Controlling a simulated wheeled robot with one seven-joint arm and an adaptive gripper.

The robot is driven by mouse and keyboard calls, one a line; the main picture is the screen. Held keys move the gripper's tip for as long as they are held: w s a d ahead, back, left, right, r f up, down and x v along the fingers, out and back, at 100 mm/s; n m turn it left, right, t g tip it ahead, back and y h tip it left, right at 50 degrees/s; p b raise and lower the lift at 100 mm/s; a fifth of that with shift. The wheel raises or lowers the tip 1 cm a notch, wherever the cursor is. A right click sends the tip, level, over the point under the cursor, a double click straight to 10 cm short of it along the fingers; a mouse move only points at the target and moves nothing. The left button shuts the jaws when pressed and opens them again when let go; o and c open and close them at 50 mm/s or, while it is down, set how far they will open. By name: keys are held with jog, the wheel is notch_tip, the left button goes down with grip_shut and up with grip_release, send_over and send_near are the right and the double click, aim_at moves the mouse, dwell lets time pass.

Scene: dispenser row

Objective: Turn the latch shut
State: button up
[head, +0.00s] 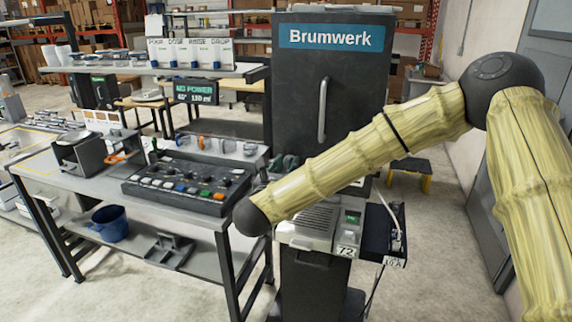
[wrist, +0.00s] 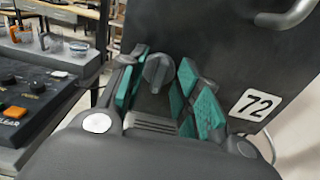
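A grey round knob with a raised grip bar, which looks like the latch (wrist: 157,70), is on the dark front of the cabinet in the wrist view. Its bar stands roughly upright, tilted slightly. My gripper (wrist: 160,88) is open, with teal-padded fingers on the left and right of the knob. I see a gap on at least the right side; contact on the left is unclear. The cabinet (head: 300,95) marked Brumwerk stands at the back in the head view, where my arm hides the latch and most of my gripper.
A grey bar handle (head: 322,110) is on the cabinet door. A white 72 label (wrist: 257,104) is right of the fingers. A workbench with a button panel (head: 185,185) stands left. A machine with a small green screen (head: 352,217) is below my arm.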

jog(key=shift+w, duration=0.15)
grip_shut()
